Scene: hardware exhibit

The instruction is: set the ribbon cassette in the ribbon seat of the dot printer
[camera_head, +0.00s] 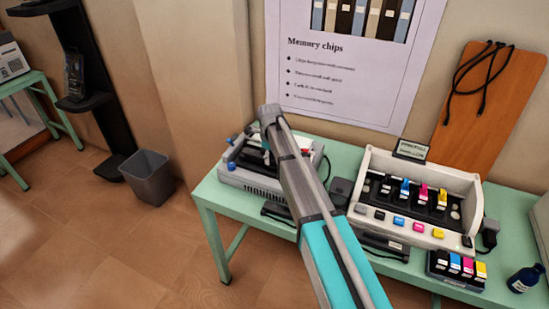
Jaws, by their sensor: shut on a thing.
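The dot printer (250,182) is a low, light grey machine with blue parts at its left side. It stands on the left part of the green table. My teal and grey arm reaches up from the bottom edge and crosses over the printer. The end of the arm hides the printer's middle, and my gripper's fingers cannot be made out behind it. I cannot make out the ribbon cassette or the ribbon seat; small dark and white shapes show beside the arm over the printer.
An open inkjet printer (374,163) with coloured cartridges stands right of my arm. A cartridge tray (437,272) and a dark bottle (524,279) are near the green table's (209,198) front right. A wooden board (500,105) leans on the wall. A grey bin (149,180) stands on open floor at left.

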